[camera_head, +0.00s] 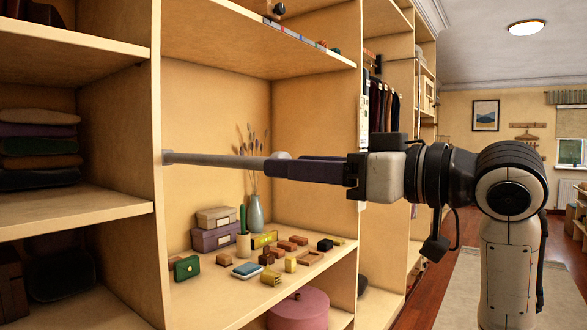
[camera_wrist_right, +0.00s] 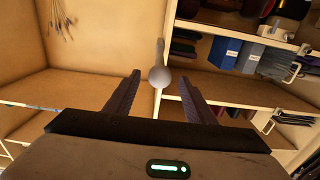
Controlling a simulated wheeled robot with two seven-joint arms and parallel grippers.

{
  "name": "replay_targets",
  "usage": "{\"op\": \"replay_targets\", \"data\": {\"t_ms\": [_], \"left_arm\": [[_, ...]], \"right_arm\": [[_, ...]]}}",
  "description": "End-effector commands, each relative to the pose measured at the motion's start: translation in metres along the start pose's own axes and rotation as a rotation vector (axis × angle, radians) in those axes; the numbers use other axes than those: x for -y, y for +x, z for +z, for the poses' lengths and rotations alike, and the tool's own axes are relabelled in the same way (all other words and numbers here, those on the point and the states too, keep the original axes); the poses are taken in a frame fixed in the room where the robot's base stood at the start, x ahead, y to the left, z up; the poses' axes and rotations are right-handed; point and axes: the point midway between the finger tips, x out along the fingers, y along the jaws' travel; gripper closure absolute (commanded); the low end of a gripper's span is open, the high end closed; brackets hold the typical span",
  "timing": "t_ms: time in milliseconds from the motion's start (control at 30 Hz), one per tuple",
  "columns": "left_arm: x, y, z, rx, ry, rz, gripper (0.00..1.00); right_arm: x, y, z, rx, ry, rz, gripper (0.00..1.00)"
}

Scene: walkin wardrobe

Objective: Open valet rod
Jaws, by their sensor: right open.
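The valet rod (camera_head: 215,159) is a grey rod with a rounded knob at its free end. It sticks out from the front edge of an upright wardrobe panel in the head view. My right gripper (camera_head: 270,168) reaches in from the right with its fingers pointing along the rod. In the right wrist view the knob (camera_wrist_right: 159,77) lies between the two open fingertips, with a gap on each side. The rod runs away behind it to the panel. My left gripper is not in view.
An open shelf (camera_head: 215,290) below holds small boxes, a vase (camera_head: 255,214) with dried stems and several small items. Folded clothes (camera_head: 40,145) lie on the left shelves. A round pink box (camera_head: 298,308) stands lower. Open floor lies at right.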

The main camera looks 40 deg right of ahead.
Motion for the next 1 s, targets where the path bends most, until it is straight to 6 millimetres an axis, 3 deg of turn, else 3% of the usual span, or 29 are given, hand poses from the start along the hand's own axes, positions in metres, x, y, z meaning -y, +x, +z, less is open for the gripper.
{"op": "replay_targets", "data": {"t_ms": [200, 400, 600, 1000], "left_arm": [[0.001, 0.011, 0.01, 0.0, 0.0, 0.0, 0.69], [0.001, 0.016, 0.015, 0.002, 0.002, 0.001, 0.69], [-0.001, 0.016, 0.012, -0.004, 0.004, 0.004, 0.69], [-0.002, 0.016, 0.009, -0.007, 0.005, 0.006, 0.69]], "right_arm": [[-0.001, -0.045, 0.003, -0.002, -0.003, 0.005, 0.51], [-0.001, -0.076, 0.002, -0.001, -0.001, 0.003, 0.51], [0.0, -0.087, 0.001, 0.001, 0.0, 0.001, 0.51], [0.0, -0.087, 0.001, 0.001, 0.0, 0.0, 0.51]]}}
